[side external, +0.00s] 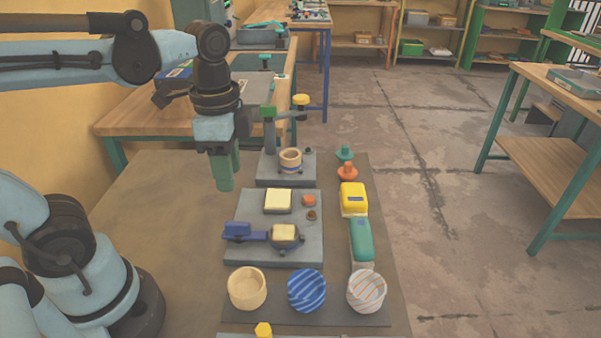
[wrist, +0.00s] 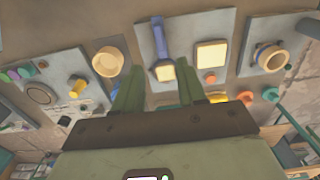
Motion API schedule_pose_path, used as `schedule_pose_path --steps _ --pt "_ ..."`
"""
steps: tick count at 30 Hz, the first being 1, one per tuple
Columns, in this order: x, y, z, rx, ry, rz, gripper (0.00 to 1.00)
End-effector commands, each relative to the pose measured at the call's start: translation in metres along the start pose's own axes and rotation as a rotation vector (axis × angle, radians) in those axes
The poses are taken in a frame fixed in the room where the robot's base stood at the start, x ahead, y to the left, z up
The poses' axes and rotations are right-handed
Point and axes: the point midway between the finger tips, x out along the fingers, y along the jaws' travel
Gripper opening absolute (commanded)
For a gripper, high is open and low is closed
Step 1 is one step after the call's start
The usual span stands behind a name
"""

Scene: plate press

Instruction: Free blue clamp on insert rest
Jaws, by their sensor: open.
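The blue clamp (side external: 245,234) lies on a grey plate (side external: 310,255), its lever pointing left and its dark head at a small cream block (side external: 285,232). I cannot tell whether the clamp is pressed down on the block. In the wrist view the blue clamp (wrist: 158,38) shows ahead of the fingers, with the cream block (wrist: 164,71) at its end. A cream square pad (side external: 278,200) sits behind it on the same plate. My gripper (side external: 221,170) has green fingers and is above the plate's back left, apart from the clamp. In the wrist view my gripper (wrist: 159,92) is open and empty.
A grey base with a ring cup (side external: 290,157) and a post stands behind. A yellow block (side external: 353,199) and a green-handled tool (side external: 361,238) lie to the right. A beige bowl (side external: 247,288), a blue striped bowl (side external: 307,291) and a white striped bowl (side external: 366,291) stand in front.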

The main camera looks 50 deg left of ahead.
Motion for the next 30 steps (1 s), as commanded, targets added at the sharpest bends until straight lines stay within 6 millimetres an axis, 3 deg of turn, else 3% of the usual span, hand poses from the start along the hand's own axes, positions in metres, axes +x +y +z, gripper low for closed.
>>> schedule_pose_path --steps 5,30 --pt "0.01 0.001 0.0 0.013 -0.007 0.006 0.4" --pt "0.103 0.001 0.001 0.009 -0.004 0.004 0.4"
